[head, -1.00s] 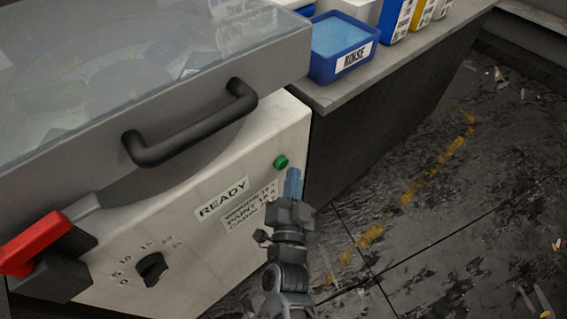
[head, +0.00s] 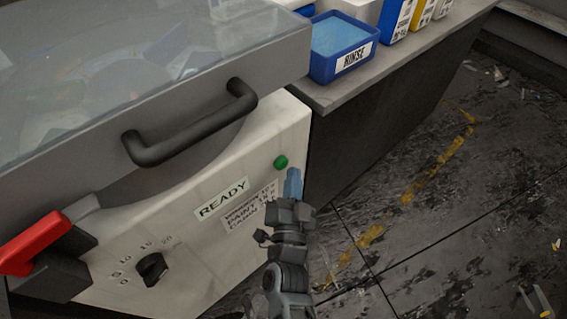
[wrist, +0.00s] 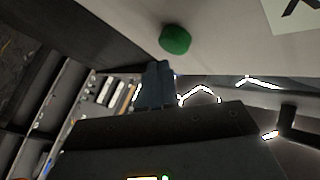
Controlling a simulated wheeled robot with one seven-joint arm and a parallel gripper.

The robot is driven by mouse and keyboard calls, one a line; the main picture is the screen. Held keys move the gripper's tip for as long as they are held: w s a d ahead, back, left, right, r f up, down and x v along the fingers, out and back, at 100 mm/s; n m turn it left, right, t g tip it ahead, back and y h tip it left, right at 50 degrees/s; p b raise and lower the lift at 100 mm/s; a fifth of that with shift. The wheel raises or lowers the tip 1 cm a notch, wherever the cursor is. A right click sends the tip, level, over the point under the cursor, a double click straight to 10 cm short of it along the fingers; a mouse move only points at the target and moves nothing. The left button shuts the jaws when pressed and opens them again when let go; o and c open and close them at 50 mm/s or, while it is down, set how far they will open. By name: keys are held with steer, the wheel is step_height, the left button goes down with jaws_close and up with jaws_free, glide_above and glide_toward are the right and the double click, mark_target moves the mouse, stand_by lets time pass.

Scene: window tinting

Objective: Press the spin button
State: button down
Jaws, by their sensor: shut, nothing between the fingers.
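The green round spin button (head: 281,162) sits on the white front panel (head: 215,265) of the machine, near its upper right edge. It also shows in the wrist view (wrist: 175,39), standing out from the pale panel. My gripper (head: 293,172) is shut, with its blue fingers together and nothing between them. In the head view the fingertips appear just below and to the right of the button. In the wrist view the fingertips (wrist: 158,66) lie just below and left of the button, with a small visible gap. The exact distance to the panel is unclear.
A black handle (head: 190,125) sticks out from the lid above the panel. A red lever (head: 35,243) and a black dial (head: 151,267) are at lower left. A blue RINSE tub (head: 343,48) stands on the counter at right.

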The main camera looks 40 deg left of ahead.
steer(key=shift+a, duration=0.1)
stand_by(0.6)
steer(key=shift+a, duration=0.35)
steer(key=shift+a, duration=0.5)
stand_by(0.7)
steer(key=shift+d, duration=0.1)
stand_by(0.3)
steer(key=shift+d, duration=0.85)
steer(key=shift+s+d+b, duration=0.15)
steer(key=shift+d+b, duration=0.2)
steer(key=shift+d, duration=0.9)
steer(key=shift+s+d+b, duration=0.1)
steer(key=shift+d+b, duration=0.25)
steer(key=shift+d, duration=0.9)
